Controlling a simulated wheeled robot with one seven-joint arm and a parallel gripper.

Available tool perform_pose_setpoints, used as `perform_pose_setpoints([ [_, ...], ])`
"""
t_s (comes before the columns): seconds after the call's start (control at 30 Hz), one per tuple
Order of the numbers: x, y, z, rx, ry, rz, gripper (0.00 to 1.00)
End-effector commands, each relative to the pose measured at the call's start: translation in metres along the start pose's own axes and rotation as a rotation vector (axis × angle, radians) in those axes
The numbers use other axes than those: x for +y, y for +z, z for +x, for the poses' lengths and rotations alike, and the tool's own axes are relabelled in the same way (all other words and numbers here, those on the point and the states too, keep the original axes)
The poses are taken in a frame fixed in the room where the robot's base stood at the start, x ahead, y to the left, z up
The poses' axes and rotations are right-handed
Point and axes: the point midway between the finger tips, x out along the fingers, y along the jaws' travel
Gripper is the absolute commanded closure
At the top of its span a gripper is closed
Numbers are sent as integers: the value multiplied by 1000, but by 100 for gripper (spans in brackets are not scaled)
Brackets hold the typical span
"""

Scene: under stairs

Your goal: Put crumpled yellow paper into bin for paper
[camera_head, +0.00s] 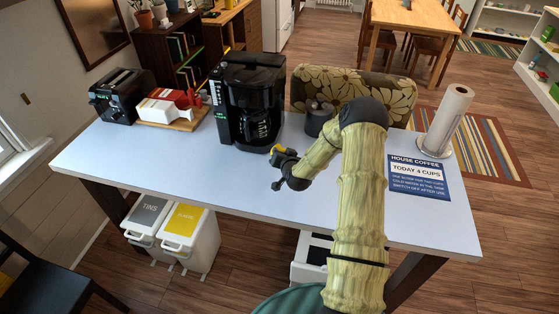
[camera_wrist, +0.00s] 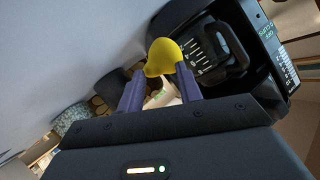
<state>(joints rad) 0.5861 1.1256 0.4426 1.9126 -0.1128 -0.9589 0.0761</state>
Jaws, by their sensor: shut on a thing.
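My gripper (camera_head: 279,168) is above the white table, in front of the coffee machine. In the wrist view my gripper (camera_wrist: 162,74) has its two fingers on either side of a yellow lump (camera_wrist: 163,54), the crumpled paper, and is shut on it. In the head view only a small bit of yellow shows at the gripper. Under the table at the left stand two white bins: one with a grey label reading TINS (camera_head: 147,226), one with a yellow label (camera_head: 186,238) whose word I cannot read surely. A third white bin (camera_head: 304,270) is partly hidden by the tabletop and my arm.
The table (camera_head: 120,165) carries a black coffee machine (camera_head: 250,100), a toaster (camera_head: 121,96), a board with boxes, a dark pot (camera_head: 317,118), a blue sign (camera_head: 418,180) and a paper roll (camera_head: 446,120). A black chair (camera_head: 45,285) stands front left. The front left tabletop is clear.

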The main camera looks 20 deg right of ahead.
Motion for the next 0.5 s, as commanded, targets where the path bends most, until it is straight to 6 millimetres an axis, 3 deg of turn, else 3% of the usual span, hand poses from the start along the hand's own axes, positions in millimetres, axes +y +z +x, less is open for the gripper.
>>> perform_pose_setpoints([
  [0.5,5,11,5,-1,-1,0,100],
])
